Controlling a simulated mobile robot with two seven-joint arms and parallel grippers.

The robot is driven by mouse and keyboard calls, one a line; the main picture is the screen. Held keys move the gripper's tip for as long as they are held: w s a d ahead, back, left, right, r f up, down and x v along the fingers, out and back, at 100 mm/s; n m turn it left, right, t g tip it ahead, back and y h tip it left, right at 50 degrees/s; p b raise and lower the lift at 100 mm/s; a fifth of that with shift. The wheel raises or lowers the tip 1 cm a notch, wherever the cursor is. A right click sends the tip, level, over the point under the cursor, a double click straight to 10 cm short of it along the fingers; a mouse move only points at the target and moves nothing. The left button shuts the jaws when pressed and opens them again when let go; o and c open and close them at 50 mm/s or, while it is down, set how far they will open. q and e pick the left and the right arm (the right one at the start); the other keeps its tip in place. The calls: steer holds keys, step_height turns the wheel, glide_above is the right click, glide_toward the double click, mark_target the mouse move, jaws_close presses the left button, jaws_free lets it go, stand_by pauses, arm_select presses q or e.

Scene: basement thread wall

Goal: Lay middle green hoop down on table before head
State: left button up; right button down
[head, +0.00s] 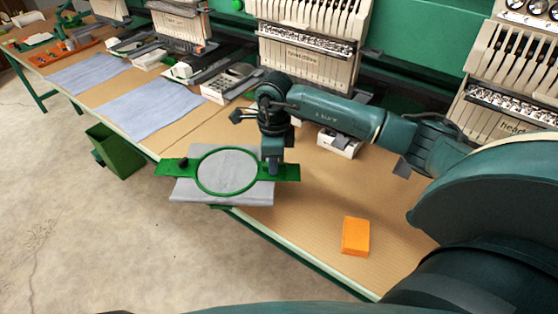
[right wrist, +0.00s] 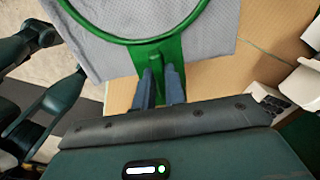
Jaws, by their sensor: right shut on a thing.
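The green hoop (head: 198,172) is a ring with a flat green bar out to each side, and grey cloth (head: 227,172) fills it and spreads beyond it. My right gripper (head: 273,166) is shut on the hoop's right-hand bar. In the right wrist view both fingers (right wrist: 159,85) pinch the green bar (right wrist: 158,52) just below the ring. The hoop lies roughly level and juts out past the table's front edge; I cannot tell whether it touches the tabletop. The embroidery head (head: 305,60) stands behind it at the table's back. My left gripper is not visible.
An orange block (head: 356,236) lies on the tan table (head: 310,205) to the right. Grey-blue cloths (head: 150,107) lie further left. White boxes (head: 232,83) stand at the back. A green bin (head: 117,150) hangs below the front edge. Bare tabletop lies between hoop and block.

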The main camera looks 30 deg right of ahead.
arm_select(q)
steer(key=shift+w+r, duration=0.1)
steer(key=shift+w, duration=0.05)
arm_select(e)
steer(key=s+a+r+n, duration=0.1)
steer(key=n, duration=0.2)
steer(key=s+a+r+n, duration=0.1)
steer(key=n, duration=0.2)
steer(key=s+a+r+n, duration=0.1)
steer(key=a+n, duration=0.1)
steer(key=n, duration=0.2)
steer(key=shift+r, duration=0.4)
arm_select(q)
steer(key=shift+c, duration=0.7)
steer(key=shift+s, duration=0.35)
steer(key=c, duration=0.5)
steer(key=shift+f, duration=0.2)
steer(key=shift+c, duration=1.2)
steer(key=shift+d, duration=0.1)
arm_select(e)
steer(key=s+a+r+n, duration=0.3)
steer(key=s+n, duration=0.3)
steer(key=n, duration=0.8)
steer(key=shift+s+a+r+n, duration=0.2)
steer(key=shift+a+r+n, duration=0.05)
steer(key=shift+r+n, duration=0.15)
